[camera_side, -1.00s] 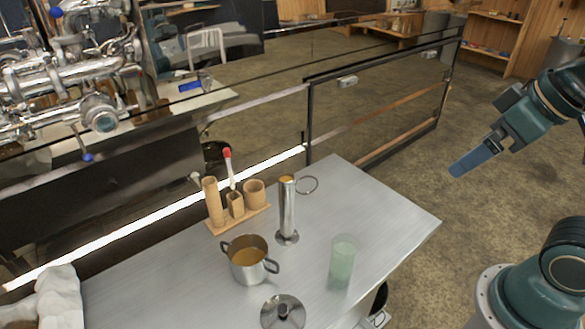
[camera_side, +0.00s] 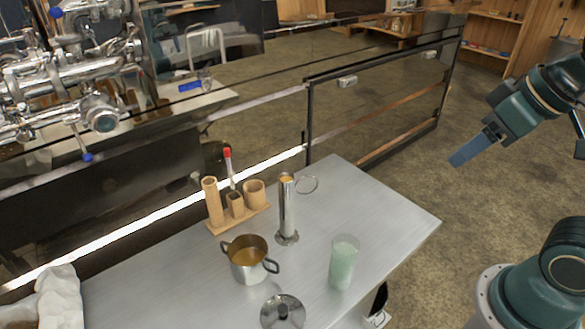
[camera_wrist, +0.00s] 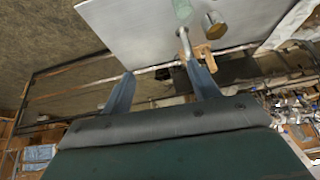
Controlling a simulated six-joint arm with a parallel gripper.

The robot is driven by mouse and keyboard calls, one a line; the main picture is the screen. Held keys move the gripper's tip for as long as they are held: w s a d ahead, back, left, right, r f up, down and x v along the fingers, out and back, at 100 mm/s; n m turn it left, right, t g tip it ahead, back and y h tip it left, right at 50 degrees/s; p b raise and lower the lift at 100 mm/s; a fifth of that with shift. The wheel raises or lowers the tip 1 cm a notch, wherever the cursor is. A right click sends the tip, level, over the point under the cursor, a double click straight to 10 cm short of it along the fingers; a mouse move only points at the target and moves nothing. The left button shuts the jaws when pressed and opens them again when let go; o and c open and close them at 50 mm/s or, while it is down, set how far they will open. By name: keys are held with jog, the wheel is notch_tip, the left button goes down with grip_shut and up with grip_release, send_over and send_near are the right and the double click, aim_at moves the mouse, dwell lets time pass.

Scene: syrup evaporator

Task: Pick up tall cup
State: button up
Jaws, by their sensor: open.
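A tall, slim steel cup (camera_side: 287,210) stands upright on a round foot on the metal table, with amber content at its top. It also shows in the wrist view (camera_wrist: 185,42), near the right finger. A tall translucent green tumbler (camera_side: 343,262) stands closer to the front edge; it is at the top of the wrist view (camera_wrist: 181,9). My gripper (camera_side: 460,158) is off to the right of the table in the side view, well apart from both and higher up. In the wrist view my gripper (camera_wrist: 163,80) has its two blue fingers spread, with nothing held between them.
A two-handled pot (camera_side: 247,261) of amber liquid stands left of the steel cup, with a lid (camera_side: 283,312) in front. A wooden rack (camera_side: 224,224) with holders stands behind. A thin ring (camera_side: 307,184) lies beside the cup. The table's right end (camera_side: 385,225) is clear.

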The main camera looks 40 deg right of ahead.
jog(key=w+a+f+m+g+y, duration=0.1)
jog(key=w+f+m+y, duration=0.25)
jog(key=w, duration=0.85)
jog(key=w+a+f+m+g+y, duration=0.2)
jog(key=w+f+m, duration=0.25)
jog(key=w, duration=0.75)
jog(key=w+d+f+m+y, duration=0.1)
jog(key=f+m, duration=0.3)
jog(key=f, duration=0.4)
jog(key=w+d+f+m+y, duration=0.1)
jog(key=w+f+m+y, duration=0.3)
jog(key=f, duration=0.4)
jog(key=w+d+f+m+y, duration=0.2)
jog(key=f+m, duration=0.2)
jog(key=f, duration=0.4)
jog(key=shift+w+y, duration=0.25)
jog(key=shift+y, duration=0.1)
jog(key=shift+a+f, duration=0.15)
jog(key=shift+x, duration=4.2)
jog(key=shift+w, duration=0.1)
